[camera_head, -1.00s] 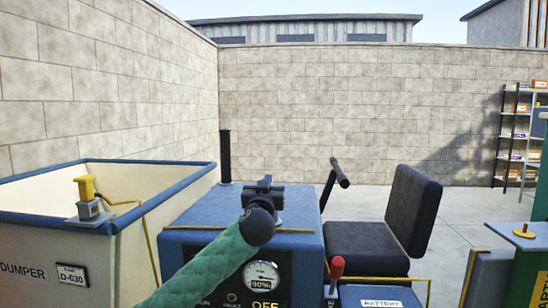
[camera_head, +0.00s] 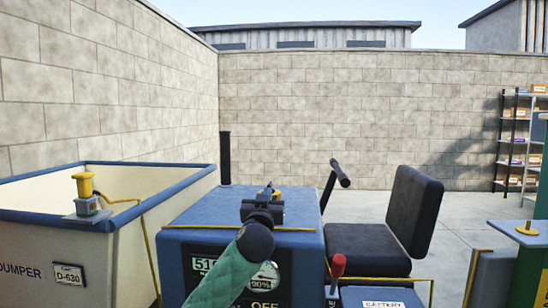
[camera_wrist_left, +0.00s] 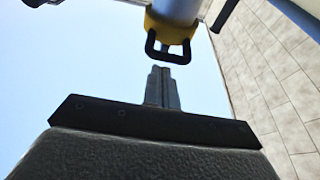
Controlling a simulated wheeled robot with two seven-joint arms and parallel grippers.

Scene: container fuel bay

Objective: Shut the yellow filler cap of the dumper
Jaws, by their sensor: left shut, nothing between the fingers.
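The yellow filler cap (camera_head: 268,190) shows as a small yellow and dark shape over the blue hood (camera_head: 197,211) of the dumper, partly hidden behind my left gripper (camera_head: 263,206). In the left wrist view a yellow part with a black loop handle (camera_wrist_left: 170,38) stands just beyond the fingertips, under a pale cylinder (camera_wrist_left: 178,8). My left gripper's fingers (camera_wrist_left: 162,85) are together and empty there, with a small gap to the loop in the picture. I cannot tell whether the cap is open or seated. My right gripper is not in view.
The dumper's skip (camera_head: 178,181) is at the left, with a yellow-topped fitting (camera_head: 84,186) on its corner. A black post (camera_head: 225,160), a lever (camera_head: 340,174), a black seat (camera_head: 412,214) and a red-knobbed lever (camera_head: 337,267) stand around the hood. Open ground lies behind the seat.

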